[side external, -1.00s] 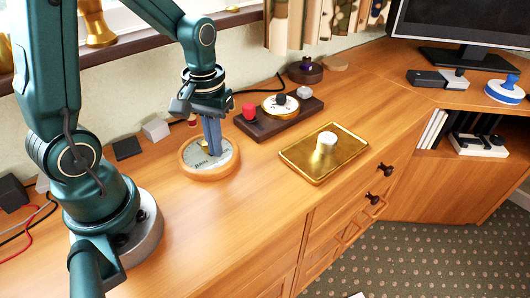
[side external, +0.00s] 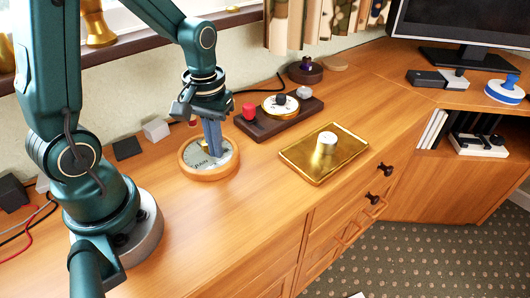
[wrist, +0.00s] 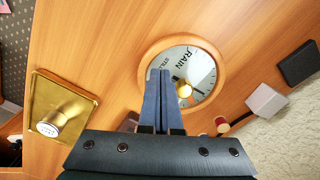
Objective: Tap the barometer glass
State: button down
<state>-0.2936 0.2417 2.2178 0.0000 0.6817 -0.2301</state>
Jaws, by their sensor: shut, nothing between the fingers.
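The barometer (side external: 197,168) lies flat on the wooden cabinet top, a round dial in a wooden ring with a brass knob or hub at its middle. In the wrist view its glass (wrist: 203,75) shows dial lettering including "RAIN". My gripper (side external: 217,153) points down with its blue fingers shut and empty, their tips over the dial, just beside the brass centre piece. In the wrist view the shut fingers (wrist: 160,74) overlap the dial's near left part. I cannot tell whether the tips touch the glass.
A brass tray (side external: 300,172) with a white-topped cylinder (side external: 326,143) stands to the right. Behind is a dark wooden base (side external: 270,124) with a red knob and dial. A black block (side external: 127,148) and grey block (side external: 156,129) sit behind left. The front cabinet top is clear.

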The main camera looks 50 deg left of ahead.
jog(key=shift+f, duration=0.7)
dwell(0.3)
jog(key=shift+r, duration=3.55)
jog(key=s+d+r+m+t, duration=0.5)
jog(key=s+d+r+m, duration=0.1)
jog(key=shift+d+t, duration=0.25)
jog(key=shift+t, duration=0.05)
